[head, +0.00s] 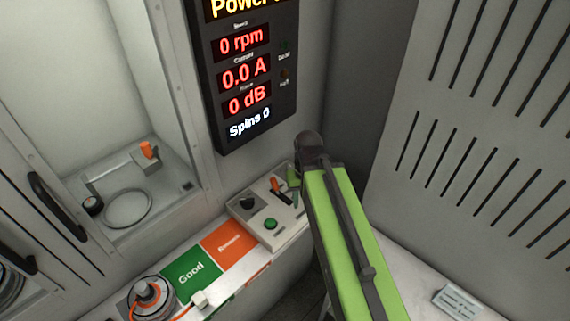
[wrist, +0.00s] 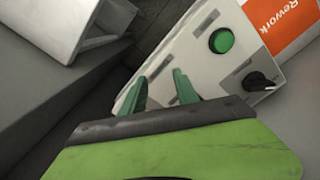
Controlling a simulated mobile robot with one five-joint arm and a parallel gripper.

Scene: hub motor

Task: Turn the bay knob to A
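The black bay knob (head: 247,203) sits on the white control box (head: 262,236), left of an orange-tipped lever (head: 277,186) and behind a green button (head: 271,224). In the wrist view the knob (wrist: 262,81) has a pale pointer mark; its position letters are too small to read. My gripper (wrist: 160,86) has its two green fingers apart with nothing between them. In the head view my arm hides most of the gripper (head: 293,178).
An orange Rework pad (head: 236,240) and a green Good pad (head: 190,268) lie left of the box. A hub motor (head: 148,294) stands at the front left. A dark display panel (head: 245,75) hangs above. A slotted wall (head: 480,130) is on the right.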

